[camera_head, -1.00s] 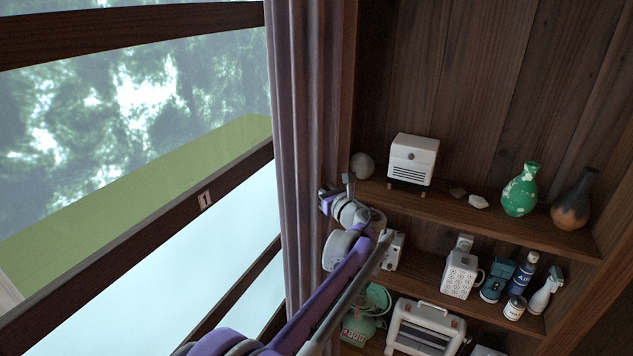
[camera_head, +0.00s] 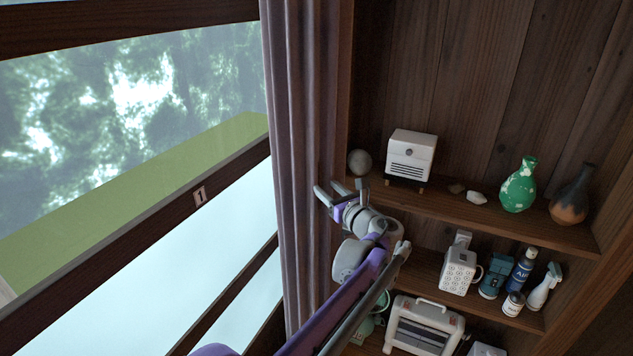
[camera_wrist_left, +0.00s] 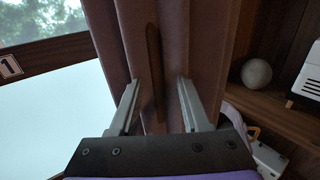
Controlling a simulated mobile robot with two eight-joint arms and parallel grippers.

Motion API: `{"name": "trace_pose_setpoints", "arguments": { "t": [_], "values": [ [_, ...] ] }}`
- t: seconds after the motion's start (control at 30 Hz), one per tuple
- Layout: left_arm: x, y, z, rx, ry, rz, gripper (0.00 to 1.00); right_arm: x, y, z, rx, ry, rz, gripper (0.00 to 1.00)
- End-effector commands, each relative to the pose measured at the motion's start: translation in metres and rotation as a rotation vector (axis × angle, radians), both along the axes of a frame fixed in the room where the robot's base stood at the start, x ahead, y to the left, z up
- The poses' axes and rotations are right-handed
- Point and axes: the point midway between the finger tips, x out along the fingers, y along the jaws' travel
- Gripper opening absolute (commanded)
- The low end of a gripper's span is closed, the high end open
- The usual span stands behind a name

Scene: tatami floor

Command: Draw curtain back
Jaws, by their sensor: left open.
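The curtain (camera_head: 298,130) is a mauve-brown cloth hanging in narrow folds, gathered between the window and the shelf unit. It fills the middle of the left wrist view (camera_wrist_left: 190,40). My left gripper (camera_head: 338,188) is in front of the curtain at about shelf height. In the left wrist view its two grey fingers (camera_wrist_left: 157,100) are spread apart, with curtain folds showing between and beyond them. I cannot tell whether the fingers touch the cloth. My right gripper is not in view.
The window (camera_head: 130,110) with dark wooden bars is left of the curtain. A bar carries a label "1" (camera_head: 200,195). Right of it, wooden shelves (camera_head: 460,207) hold a round grey ball (camera_head: 360,162), a white heater (camera_head: 410,157), vases (camera_head: 519,185) and bottles close to my arm.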

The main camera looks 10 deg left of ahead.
Motion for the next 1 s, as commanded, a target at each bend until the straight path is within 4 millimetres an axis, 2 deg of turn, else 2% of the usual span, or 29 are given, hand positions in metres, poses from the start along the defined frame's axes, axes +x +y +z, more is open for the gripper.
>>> {"name": "trace_pose_setpoints", "arguments": {
  "t": [0.1,0.3,0.73,0.87,0.97,1.0],
  "values": [
    [-0.020,-0.015,-0.003,0.000,0.001,-0.004,0.47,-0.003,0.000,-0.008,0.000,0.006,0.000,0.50],
    [-0.039,-0.029,-0.001,0.000,0.001,-0.002,0.47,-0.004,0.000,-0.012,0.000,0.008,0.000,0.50],
    [-0.043,-0.029,-0.001,-0.009,0.000,0.002,0.47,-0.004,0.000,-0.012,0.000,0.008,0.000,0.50],
    [-0.056,-0.002,-0.008,-0.128,0.000,0.032,0.47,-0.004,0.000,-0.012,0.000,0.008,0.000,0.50],
    [-0.082,0.041,-0.026,-0.345,-0.010,0.096,0.47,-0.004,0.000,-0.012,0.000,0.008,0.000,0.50],
    [-0.097,0.059,-0.035,-0.456,-0.020,0.133,0.47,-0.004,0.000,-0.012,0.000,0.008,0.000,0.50]
  ]
}}
